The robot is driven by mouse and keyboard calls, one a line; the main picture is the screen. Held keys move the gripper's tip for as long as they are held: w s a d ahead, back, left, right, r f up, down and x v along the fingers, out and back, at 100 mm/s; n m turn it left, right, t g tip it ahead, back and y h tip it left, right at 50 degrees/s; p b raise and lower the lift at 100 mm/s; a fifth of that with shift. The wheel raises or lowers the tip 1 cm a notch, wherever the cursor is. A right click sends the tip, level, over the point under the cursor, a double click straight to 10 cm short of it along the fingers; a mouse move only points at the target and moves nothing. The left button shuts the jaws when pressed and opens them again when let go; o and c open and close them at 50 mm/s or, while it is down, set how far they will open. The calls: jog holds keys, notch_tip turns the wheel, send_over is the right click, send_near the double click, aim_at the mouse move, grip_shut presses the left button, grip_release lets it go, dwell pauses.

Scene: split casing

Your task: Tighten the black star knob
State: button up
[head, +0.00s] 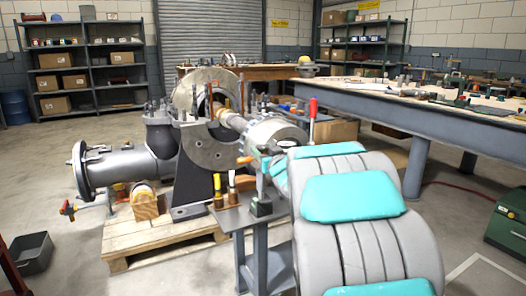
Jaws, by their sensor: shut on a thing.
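The split casing (208,146) stands on a wooden pallet in the middle of the head view, with a large flanged grey pipe body (125,167) on its left. A round grey housing (276,134) and shaft parts lie at its right side. My grey and teal arm fills the lower right and reaches toward that housing. I cannot make out my gripper; the arm hides the place where it would be. A small dark shape (287,144) shows just past the arm, too small to tell whether it is the black star knob.
A small grey stand (236,217) with yellow-handled tools and a dark green fixture (262,206) is close beside my arm. A red-handled lever (313,112) rises behind the arm. A long workbench (385,100) is at right. The pallet (165,240) and black bin (32,252) are at left.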

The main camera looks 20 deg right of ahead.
grip_shut()
jog(key=h+b, duration=0.1)
jog(key=b, duration=0.2)
jog(key=shift+w+f+m, duration=0.1)
jog(key=shift+f+m, duration=0.05)
jog(key=shift+m, duration=0.15)
jog(key=shift+h+b, duration=0.3)
jog(key=shift+b, duration=0.6)
jog(key=shift+f+m+g+h+b, duration=0.1)
jog(key=shift+m+g+h+b, duration=0.35)
jog(key=shift+b, duration=0.8)
jog(key=m+h+b, duration=0.1)
jog(key=b, duration=0.2)
jog(key=shift+h, duration=0.35)
jog(key=shift+a+r+m+h+b, duration=0.1)
jog(key=shift+r+m+h+b, duration=0.2)
jog(key=shift+b, duration=0.4)
jog(key=o, duration=0.8)
grip_release()
jog(key=shift+c, duration=0.2)
